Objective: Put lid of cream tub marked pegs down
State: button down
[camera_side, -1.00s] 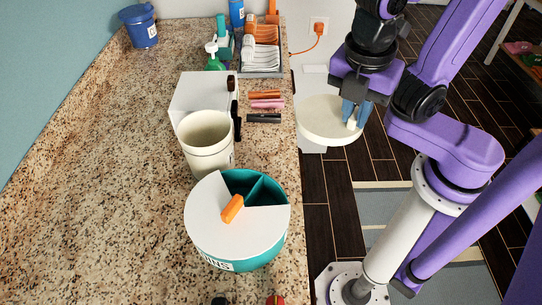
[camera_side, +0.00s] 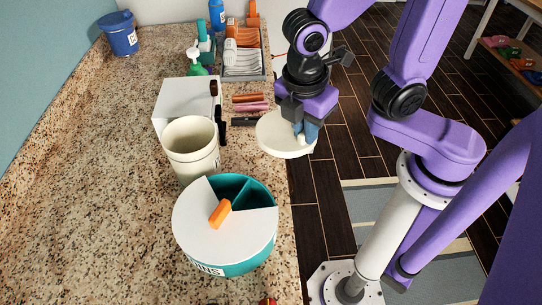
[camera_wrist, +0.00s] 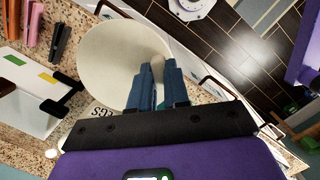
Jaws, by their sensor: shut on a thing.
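My gripper (camera_side: 305,128) is shut on the cream lid (camera_side: 280,138), a flat round disc. The lid is held level near the counter's right edge, to the right of the open cream tub (camera_side: 193,160). Part of a pale label with the letters "EGS" (camera_wrist: 103,112) shows under my gripper in that view. The cream tub stands upright and open on the counter, and its inside floor cannot be seen.
A teal tub with a white sectioned lid and orange handle (camera_side: 225,228) stands in front of the cream tub. A cutlery tray (camera_side: 243,60) is farther back. The left counter (camera_side: 90,190) is clear.

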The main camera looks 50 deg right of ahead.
jog(key=w+a+f, duration=0.1)
jog(key=f, duration=0.1)
jog(key=w+a+f, duration=0.1)
jog(key=w+f, duration=0.1)
jog(key=w+a+f, duration=0.1)
jog(key=w+f, duration=0.1)
jog(key=shift+w+a+f, duration=0.2)
jog(key=shift+w+f, duration=0.05)
jog(key=shift+f, duration=1.6)
jog(key=shift+f, duration=0.1)
jog(key=c, duration=1.1)
grip_release()
